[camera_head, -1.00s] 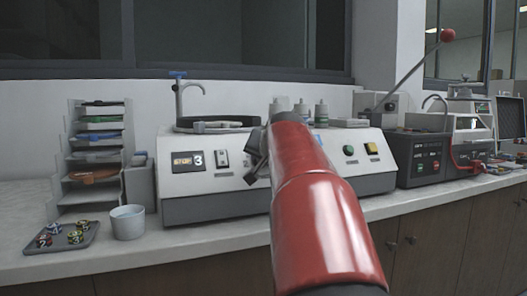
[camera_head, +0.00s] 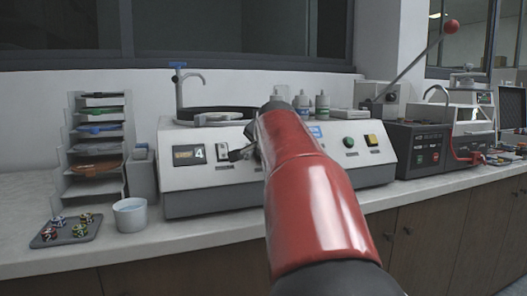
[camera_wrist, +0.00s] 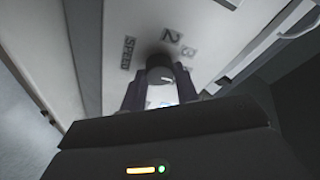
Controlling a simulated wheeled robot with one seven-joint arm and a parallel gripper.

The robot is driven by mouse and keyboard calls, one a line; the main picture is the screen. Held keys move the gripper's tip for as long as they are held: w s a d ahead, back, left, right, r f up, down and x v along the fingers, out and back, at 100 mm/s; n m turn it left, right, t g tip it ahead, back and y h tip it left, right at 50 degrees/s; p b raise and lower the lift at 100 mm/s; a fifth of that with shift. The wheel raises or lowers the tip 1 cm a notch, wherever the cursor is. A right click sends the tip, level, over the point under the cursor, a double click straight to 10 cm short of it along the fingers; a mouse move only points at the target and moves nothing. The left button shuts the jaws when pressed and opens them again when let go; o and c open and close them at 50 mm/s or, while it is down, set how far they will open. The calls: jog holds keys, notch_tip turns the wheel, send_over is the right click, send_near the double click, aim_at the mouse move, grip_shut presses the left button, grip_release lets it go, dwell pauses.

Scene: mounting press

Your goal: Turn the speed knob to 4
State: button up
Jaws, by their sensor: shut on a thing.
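The speed knob (camera_wrist: 159,64) is a dark round knob on the machine's pale front panel. In the wrist view, the word SPEED and the numerals 2 and 3 are printed around it. My gripper (camera_wrist: 160,84) has one finger on each side of the knob and is shut on it. In the head view, my gripper (camera_head: 243,151) is at the panel and my red arm hides the knob. The display (camera_head: 189,155) on the grey-white machine (camera_head: 190,205) reads 4 at its right end. The knob's pointer mark is not clear.
A switch (camera_head: 222,151) sits between the display and my gripper. A green button (camera_head: 349,142) and a yellow switch (camera_head: 371,140) are to the right. A white cup (camera_head: 130,216) and a grey tray (camera_head: 86,236) with small samples stand left on the counter.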

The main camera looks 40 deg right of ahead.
jog(key=o, duration=1)
jog(key=shift+c, duration=0.2)
jog(key=v, duration=0.8)
jog(key=shift+b, duration=0.35)
jog(key=shift+w+f, duration=0.1)
jog(key=shift+f, duration=0.05)
